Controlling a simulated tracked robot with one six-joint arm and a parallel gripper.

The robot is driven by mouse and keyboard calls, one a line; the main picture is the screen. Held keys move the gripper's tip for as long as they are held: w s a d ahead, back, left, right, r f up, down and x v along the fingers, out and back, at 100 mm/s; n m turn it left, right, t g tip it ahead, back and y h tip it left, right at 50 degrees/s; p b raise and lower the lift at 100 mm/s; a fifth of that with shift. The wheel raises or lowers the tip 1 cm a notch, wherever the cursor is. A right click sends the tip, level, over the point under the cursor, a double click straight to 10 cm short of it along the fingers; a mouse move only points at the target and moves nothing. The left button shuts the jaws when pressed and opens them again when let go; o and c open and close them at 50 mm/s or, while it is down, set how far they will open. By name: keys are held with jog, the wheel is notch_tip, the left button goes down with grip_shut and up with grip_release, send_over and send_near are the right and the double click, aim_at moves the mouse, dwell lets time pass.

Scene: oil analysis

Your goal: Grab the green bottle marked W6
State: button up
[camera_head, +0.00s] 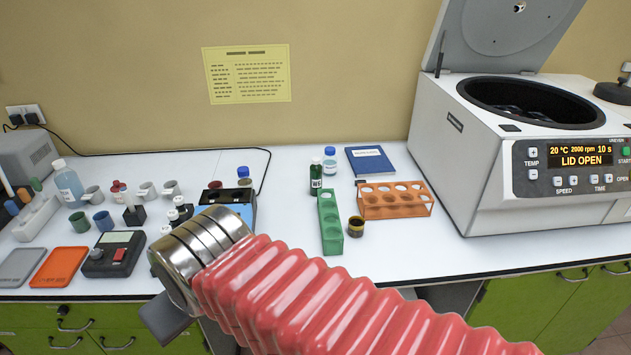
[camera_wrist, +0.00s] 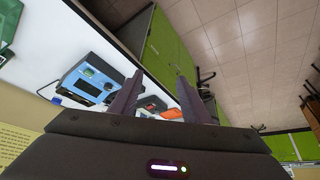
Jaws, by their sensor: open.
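The green bottle (camera_head: 316,178) with a white label reading W6 stands upright on the white bench in the head view, behind the green rack (camera_head: 331,224). It does not show in the wrist view. My gripper (camera_wrist: 160,76) is open, with its two dark fingers apart and no object held between them in the wrist view. In the head view my arm lies across the front of the bench, and the gripper is mostly hidden behind the wrist, well left of and nearer than the bottle.
A blue-capped bottle (camera_head: 330,161) stands close behind the green bottle. An orange rack (camera_head: 397,200), a small dark jar (camera_head: 355,227) and a blue book (camera_head: 370,161) lie nearby. The open centrifuge (camera_head: 520,150) stands right. A blue device (camera_head: 229,202) sits left.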

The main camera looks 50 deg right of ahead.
jog(key=shift+o, duration=0.9)
jog(key=w+d+r+m+t+h, duration=0.1)
jog(key=w+d+h, duration=0.1)
jog(key=w+d, duration=0.3)
jog(key=w+d+r+m+t+h, duration=0.1)
jog(key=w+d, duration=0.5)
jog(key=d, duration=0.6)
jog(key=shift+w+d+r+m+h, duration=0.25)
jog(key=shift+d+r+m+h, duration=0.05)
jog(key=shift+r+m+h, duration=0.35)
jog(key=w+d+m+t+h, duration=0.1)
jog(key=w+d+h, duration=0.3)
jog(key=d, duration=1.3)
jog(key=t+y, duration=0.3)
jog(key=t, duration=0.1)
send_near(319, 169)
jog(key=w, duration=0.2)
jog(key=shift+s+d+f, duration=0.15)
jog(key=shift+d, duration=0.25)
jog(key=shift+g, duration=0.3)
jog(key=shift+x, duration=4.35)
